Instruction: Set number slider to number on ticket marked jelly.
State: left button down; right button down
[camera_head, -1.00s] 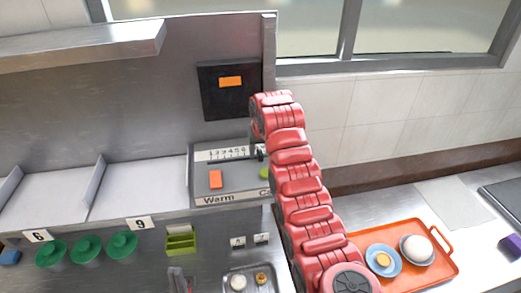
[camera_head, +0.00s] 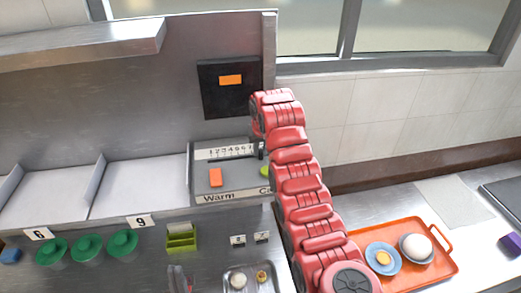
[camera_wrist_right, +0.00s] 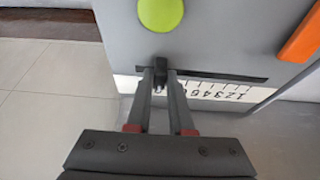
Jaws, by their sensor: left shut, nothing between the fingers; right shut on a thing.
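The control panel (camera_head: 232,182) carries a number scale (camera_head: 228,152) with a slot along it. In the right wrist view the black slider knob (camera_wrist_right: 170,67) sits at the high-number end of the slot, past the visible digits. My right gripper (camera_wrist_right: 162,80) is shut on this knob; its fingers hide the highest digits. Two small white tickets (camera_head: 238,240) (camera_head: 262,237) stand behind a small metal tray (camera_head: 250,267); their print is too small to read surely.
An orange button (camera_head: 215,178) and a green one (camera_head: 265,171) are on the panel. Several green lids (camera_head: 87,248) and a green box (camera_head: 181,238) are at left. An orange tray (camera_head: 440,270) with dishes stands at right. My right arm covers the panel's right side.

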aim_at(249, 157)
dwell(0.8)
jog(key=shift+a+f+b, duration=0.15)
jog(key=shift+a+b, duration=0.15)
jog(key=shift+b, duration=0.2)
jog(key=a+b, duration=0.2)
jog(key=b, duration=0.1)
jog(key=shift+s+a, duration=0.3)
jog(key=shift+a, duration=0.1)
jog(key=shift+s+a+b, duration=0.15)
jog(key=shift+a+b, duration=0.15)
jog(key=shift+a, duration=0.2)
jog(key=c, duration=0.8)
grip_release()
jog(key=shift+d, duration=0.1)
jog(key=shift+r, duration=0.2)
